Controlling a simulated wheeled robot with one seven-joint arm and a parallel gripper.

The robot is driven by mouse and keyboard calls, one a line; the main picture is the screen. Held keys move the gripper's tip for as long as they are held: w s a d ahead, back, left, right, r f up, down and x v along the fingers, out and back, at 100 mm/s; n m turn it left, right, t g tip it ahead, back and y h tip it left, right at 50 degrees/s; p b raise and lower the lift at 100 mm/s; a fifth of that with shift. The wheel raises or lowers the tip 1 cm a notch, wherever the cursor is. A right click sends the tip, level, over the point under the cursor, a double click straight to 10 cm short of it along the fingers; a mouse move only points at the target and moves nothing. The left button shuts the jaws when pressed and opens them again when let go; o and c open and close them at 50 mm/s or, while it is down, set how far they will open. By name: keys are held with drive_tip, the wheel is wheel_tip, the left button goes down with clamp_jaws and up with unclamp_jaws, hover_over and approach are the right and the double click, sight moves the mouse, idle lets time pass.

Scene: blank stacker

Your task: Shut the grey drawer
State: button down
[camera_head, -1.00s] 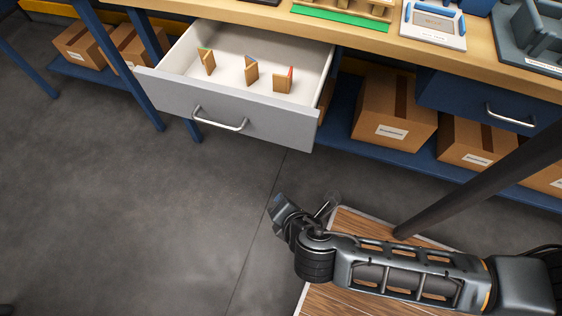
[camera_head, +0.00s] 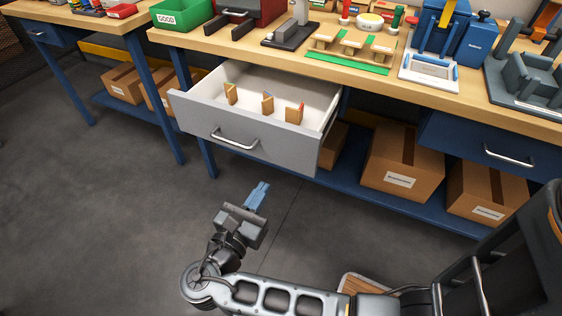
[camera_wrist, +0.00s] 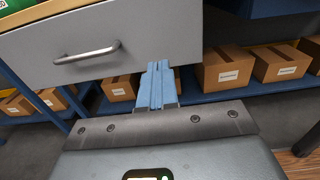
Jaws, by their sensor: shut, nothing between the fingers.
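The grey drawer (camera_head: 255,146) is pulled open under the wooden bench top in the head view. Its silver handle (camera_head: 235,139) is on the front panel, and several small wooden pieces with coloured edges stand inside. My gripper (camera_head: 261,187) has blue fingers that are shut with nothing between them. It is in front of the drawer and below the front panel in the head view, pointing toward it. In the wrist view the drawer front (camera_wrist: 100,45) fills the upper left, with the handle (camera_wrist: 87,53) left of my fingertips (camera_wrist: 158,66). Whether the fingertips touch the panel cannot be told.
The workbench (camera_head: 420,88) carries a green bin, fixtures and blue devices. A closed blue drawer (camera_head: 490,144) is at the right. Cardboard boxes (camera_head: 402,165) stand on the blue lower shelf (camera_head: 365,190). The floor (camera_head: 100,220) in front is clear at the left.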

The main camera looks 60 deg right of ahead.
sight(287, 152)
drive_tip(key=d, duration=1)
drive_tip(key=shift+w+d, duration=0.15)
drive_tip(key=shift+d, duration=0.15)
drive_tip(key=shift+d, duration=0.1)
